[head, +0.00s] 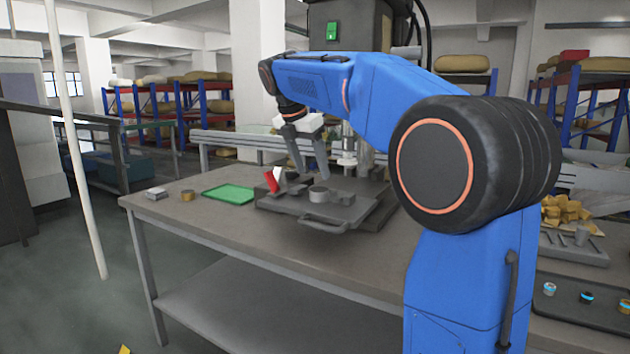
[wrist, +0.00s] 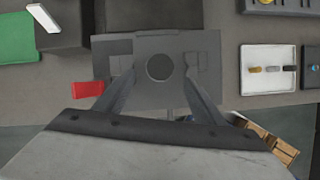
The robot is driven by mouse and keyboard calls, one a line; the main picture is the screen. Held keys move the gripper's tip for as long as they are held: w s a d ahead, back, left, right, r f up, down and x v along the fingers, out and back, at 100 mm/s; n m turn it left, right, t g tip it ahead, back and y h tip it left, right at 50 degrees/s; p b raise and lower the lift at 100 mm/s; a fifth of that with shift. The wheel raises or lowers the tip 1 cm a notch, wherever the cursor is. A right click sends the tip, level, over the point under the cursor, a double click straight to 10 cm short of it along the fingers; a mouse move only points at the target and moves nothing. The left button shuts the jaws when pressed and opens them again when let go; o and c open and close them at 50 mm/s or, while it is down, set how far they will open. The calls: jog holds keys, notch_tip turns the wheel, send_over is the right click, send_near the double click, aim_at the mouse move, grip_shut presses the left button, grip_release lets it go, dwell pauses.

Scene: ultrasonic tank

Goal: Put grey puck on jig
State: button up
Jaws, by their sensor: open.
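A round grey piece (head: 318,194), which looks like the grey puck, sits on a dark grey plate (head: 290,207) on the table. It shows as a dark disc (wrist: 159,67) in the wrist view, on the grey plate (wrist: 155,98) that looks like the jig. My gripper (head: 312,176) is open above the plate with its fingers pointing down. In the wrist view my gripper (wrist: 158,66) has its fingertips apart on either side of the disc. I cannot tell whether the fingers touch anything.
A green tray (head: 228,194), a brass cylinder (head: 188,195) and a small grey block (head: 155,193) are further left. A white tray (wrist: 268,82) shows at right.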

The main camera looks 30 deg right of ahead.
jog(key=v, duration=0.5)
jog(key=shift+a+r, duration=0.1)
jog(key=shift+r, duration=0.2)
